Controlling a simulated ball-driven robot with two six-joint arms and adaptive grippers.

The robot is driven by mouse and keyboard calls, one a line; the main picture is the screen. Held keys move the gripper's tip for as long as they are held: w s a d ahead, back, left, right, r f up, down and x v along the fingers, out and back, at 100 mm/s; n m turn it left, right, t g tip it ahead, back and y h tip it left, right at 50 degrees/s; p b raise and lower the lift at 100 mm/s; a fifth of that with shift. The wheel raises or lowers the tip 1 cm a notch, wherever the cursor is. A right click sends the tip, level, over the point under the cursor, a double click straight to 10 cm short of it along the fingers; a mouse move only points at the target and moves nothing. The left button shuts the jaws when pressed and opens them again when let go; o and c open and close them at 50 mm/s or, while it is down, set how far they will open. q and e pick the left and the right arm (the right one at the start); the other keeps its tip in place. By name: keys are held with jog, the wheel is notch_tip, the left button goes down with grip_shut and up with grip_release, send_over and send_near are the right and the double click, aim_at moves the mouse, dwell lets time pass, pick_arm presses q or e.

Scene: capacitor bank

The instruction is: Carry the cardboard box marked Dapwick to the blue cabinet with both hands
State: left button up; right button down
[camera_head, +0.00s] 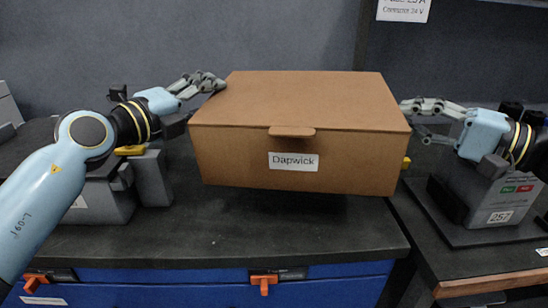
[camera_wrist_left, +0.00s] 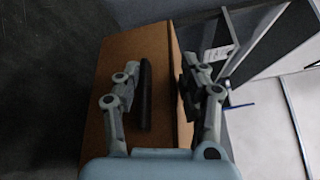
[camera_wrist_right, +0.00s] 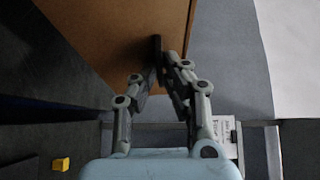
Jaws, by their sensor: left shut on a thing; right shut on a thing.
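My left gripper (camera_head: 207,84) is shut on the box's left side; in the left wrist view the box (camera_wrist_left: 120,65) is between and behind the fingers. My right gripper (camera_head: 418,107) is shut on its right side; the box also shows in the right wrist view (camera_wrist_right: 110,35). The box's underside is hidden in the head view.
Grey equipment (camera_head: 152,178) with a yellow part stands on the left of the black top. At right, a separate table (camera_head: 470,265) holds a grey device (camera_head: 500,205) marked 257. The front of the black top (camera_head: 250,237) is clear.

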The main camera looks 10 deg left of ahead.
pick_arm(q)
jog(key=shift+s+r, duration=0.15)
jog(key=shift+s, duration=0.05)
pick_arm(e)
jog(key=shift+s+a+r, duration=0.1)
jog(key=shift+s+r, duration=0.05)
jog(key=shift+r, duration=0.05)
pick_arm(q)
jog(key=shift+w, duration=0.15)
pick_arm(e)
jog(key=shift+f, duration=0.15)
